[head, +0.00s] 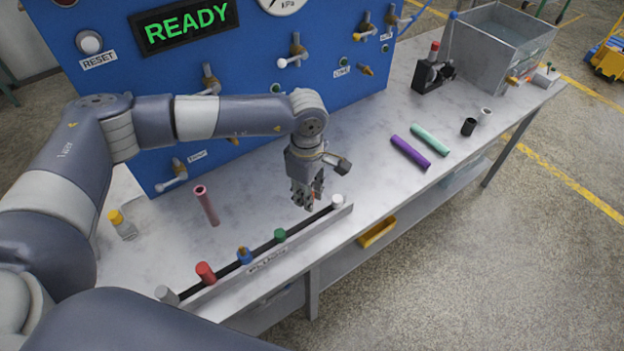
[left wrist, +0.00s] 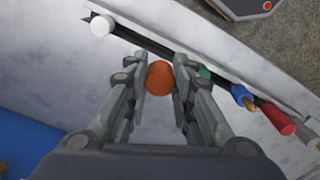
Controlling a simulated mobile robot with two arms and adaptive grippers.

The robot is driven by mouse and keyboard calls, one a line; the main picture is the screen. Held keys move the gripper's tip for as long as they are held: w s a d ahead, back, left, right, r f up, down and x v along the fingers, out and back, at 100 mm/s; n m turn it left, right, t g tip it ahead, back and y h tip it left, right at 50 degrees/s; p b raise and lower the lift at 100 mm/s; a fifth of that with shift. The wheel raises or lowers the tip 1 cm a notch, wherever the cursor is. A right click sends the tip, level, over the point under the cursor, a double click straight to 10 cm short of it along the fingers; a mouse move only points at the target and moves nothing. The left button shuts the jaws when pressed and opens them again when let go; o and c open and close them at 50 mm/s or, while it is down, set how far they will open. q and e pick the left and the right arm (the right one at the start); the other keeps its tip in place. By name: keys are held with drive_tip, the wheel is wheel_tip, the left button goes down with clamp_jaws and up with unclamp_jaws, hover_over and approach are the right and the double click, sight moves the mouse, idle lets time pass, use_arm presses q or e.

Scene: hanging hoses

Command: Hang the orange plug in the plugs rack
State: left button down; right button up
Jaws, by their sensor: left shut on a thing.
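My left gripper (head: 307,203) is shut on the orange plug. The plug shows as a round orange end (left wrist: 159,79) between the fingers in the left wrist view; in the head view the fingers mostly hide it. The plugs rack (head: 325,224) is a long rail with a dark slot along the table's front edge. It holds a white plug (head: 337,201), a green plug (head: 280,235), a blue plug (head: 244,256), a red plug (head: 205,272) and a grey plug (head: 166,294). The gripper is over the panel side of the rack, near the gap between green and white.
A pink hose (head: 206,206) stands left of the gripper, and a yellow-capped bottle (head: 123,225) is farther left. Purple (head: 410,152) and teal (head: 430,140) tubes lie to the right. The blue panel (head: 350,90) with valves rises behind. A metal bin (head: 495,50) is at the far right.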

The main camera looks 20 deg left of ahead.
use_arm(q)
drive_tip(key=shift+w+f+n, duration=0.25)
drive_tip(key=shift+w+n, duration=0.15)
drive_tip(key=shift+n, duration=0.3)
drive_tip(key=shift+d+f+b, duration=0.1)
drive_tip(key=shift+f+b, duration=0.05)
drive_tip(key=shift+b, duration=0.3)
drive_tip(key=b, duration=0.5)
hover_over(310, 214)
drive_tip(key=s, duration=0.2)
drive_tip(key=f, duration=0.5)
drive_tip(key=shift+d+f, duration=0.25)
drive_tip(key=shift+d, duration=0.1)
drive_tip(key=shift+b, duration=0.95)
idle(0.4)
drive_tip(key=shift+f+b, duration=1.9)
drive_tip(key=shift+b, duration=0.05)
drive_tip(key=c, duration=1.3)
unclamp_jaws()
drive_tip(key=shift+r, duration=0.1)
